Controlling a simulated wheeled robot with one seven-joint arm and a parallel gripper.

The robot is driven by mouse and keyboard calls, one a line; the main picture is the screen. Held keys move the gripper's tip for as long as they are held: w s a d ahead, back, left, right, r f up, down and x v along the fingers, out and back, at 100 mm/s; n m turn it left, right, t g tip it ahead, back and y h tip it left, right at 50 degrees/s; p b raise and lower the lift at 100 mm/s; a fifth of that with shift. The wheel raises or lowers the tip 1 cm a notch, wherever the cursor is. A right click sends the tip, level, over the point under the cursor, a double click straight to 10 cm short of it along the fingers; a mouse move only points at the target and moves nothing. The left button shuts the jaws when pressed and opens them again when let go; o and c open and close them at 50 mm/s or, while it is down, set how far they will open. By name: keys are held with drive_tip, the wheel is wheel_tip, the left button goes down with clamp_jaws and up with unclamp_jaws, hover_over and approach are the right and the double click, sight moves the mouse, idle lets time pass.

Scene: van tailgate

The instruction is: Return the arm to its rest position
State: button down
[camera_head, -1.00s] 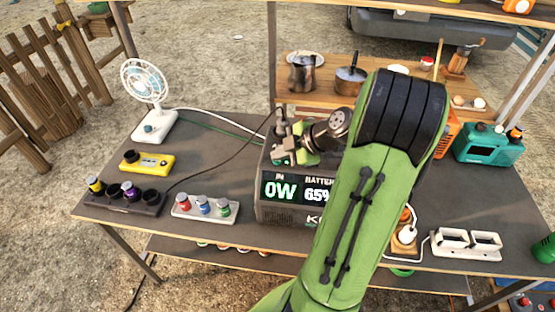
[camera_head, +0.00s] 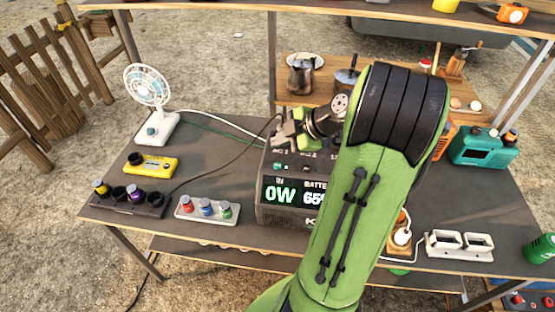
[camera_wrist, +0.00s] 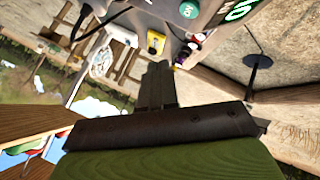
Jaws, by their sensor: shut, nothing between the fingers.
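My green arm reaches up from the bottom of the head view and bends at a black joint, with the wrist to the left. My gripper (camera_head: 290,134) is above the top of the power station (camera_head: 288,215), in front of its rear part. The wrist view shows my gripper's fingers (camera_wrist: 158,84) close together, with nothing between them. The power station's display reads 0W and a partly hidden battery figure. My arm covers its right side.
A teal box (camera_head: 484,147) and a white double holder (camera_head: 459,246) stand right. A shelf (camera_head: 320,9) spans above.

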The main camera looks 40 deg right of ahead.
drive_tip(key=shift+r, duration=0.2)
idle(0.3)
drive_tip(key=s+a+r+m+g+h+p, duration=0.1)
drive_tip(key=a+r+m+g, duration=0.15)
drive_tip(key=a, duration=0.55)
drive_tip(key=s+a+r+m+g+h+p, duration=0.1)
drive_tip(key=a+r+m, duration=0.15)
drive_tip(key=a, duration=0.65)
drive_tip(key=s+a+r+m, duration=0.1)
drive_tip(key=s+a+m, duration=0.2)
drive_tip(key=s, duration=0.3)
drive_tip(key=s+a+r+m+h, duration=0.1)
drive_tip(key=s+a+r+m, duration=0.1)
drive_tip(key=s, duration=0.4)
drive_tip(key=a+m, duration=0.1)
drive_tip(key=m, duration=0.1)
drive_tip(key=shift+s+a+r+m+p, duration=0.15)
drive_tip(key=shift+s+r+m+p, duration=0.15)
drive_tip(key=shift+m+p, duration=0.1)
drive_tip(key=shift+t, duration=0.25)
